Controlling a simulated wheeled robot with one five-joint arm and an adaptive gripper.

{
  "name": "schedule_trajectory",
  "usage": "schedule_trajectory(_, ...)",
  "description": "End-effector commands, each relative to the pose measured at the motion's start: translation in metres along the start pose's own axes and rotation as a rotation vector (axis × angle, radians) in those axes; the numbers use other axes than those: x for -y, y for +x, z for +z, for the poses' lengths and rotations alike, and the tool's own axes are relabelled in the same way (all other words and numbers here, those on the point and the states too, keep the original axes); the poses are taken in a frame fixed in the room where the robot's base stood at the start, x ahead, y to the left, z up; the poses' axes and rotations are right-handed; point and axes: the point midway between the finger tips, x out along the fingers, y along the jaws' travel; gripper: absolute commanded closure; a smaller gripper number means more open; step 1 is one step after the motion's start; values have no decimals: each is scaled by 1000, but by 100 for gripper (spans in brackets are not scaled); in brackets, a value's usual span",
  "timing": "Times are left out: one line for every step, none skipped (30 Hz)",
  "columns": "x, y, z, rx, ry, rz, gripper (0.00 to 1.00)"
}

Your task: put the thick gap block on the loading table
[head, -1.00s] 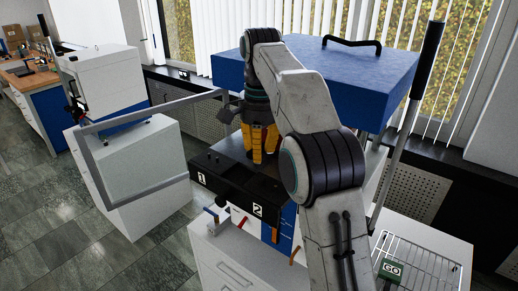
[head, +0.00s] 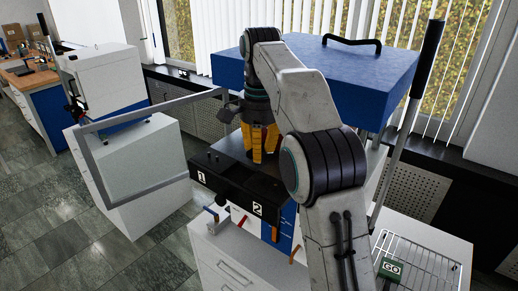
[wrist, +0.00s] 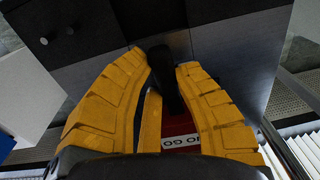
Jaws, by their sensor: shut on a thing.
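My gripper (head: 259,152) points down over the dark top of the blue press at the centre of the head view. In the wrist view its yellow fingers (wrist: 164,66) close around a red block (wrist: 180,126) with a white label reading "NO GO". A dark bar (wrist: 168,78) shows between the fingertips; whether it belongs to the block is unclear. In the head view the held block is hidden by the fingers. A green block marked "GO" (head: 390,268) lies on the wire rack at the lower right. The dark flat top (head: 228,146) lies beneath and behind my gripper; contact cannot be told.
Black fronts numbered 1 (head: 202,178) and 2 (head: 258,209) face the near side. A blue upper box (head: 350,85) with a black handle overhangs behind my arm. A grey frame (head: 95,165) juts left. The wire rack (head: 435,262) has bare space. Open floor lies left.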

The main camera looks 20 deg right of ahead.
Motion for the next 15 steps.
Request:
schedule_trajectory(0,0,0,-2,0,-2,100)
schedule_trajectory(0,0,0,-2,0,-2,100)
schedule_trajectory(0,1,0,-2,0,-2,100)
schedule_trajectory(0,1,0,-2,0,-2,100)
schedule_trajectory(0,2,0,-2,0,-2,100)
schedule_trajectory(0,2,0,-2,0,-2,100)
schedule_trajectory(0,2,0,-1,0,-2,100)
schedule_trajectory(0,2,0,-1,0,-2,72)
schedule_trajectory(0,2,0,-1,0,-2,68)
schedule_trajectory(0,2,0,-1,0,-1,65)
schedule_trajectory(0,2,0,-1,0,-1,63)
schedule_trajectory(0,2,0,-1,0,-1,59)
schedule_trajectory(0,2,0,-1,0,-1,56)
schedule_trajectory(0,2,0,-1,0,-1,54)
schedule_trajectory(0,3,0,-1,0,-1,50)
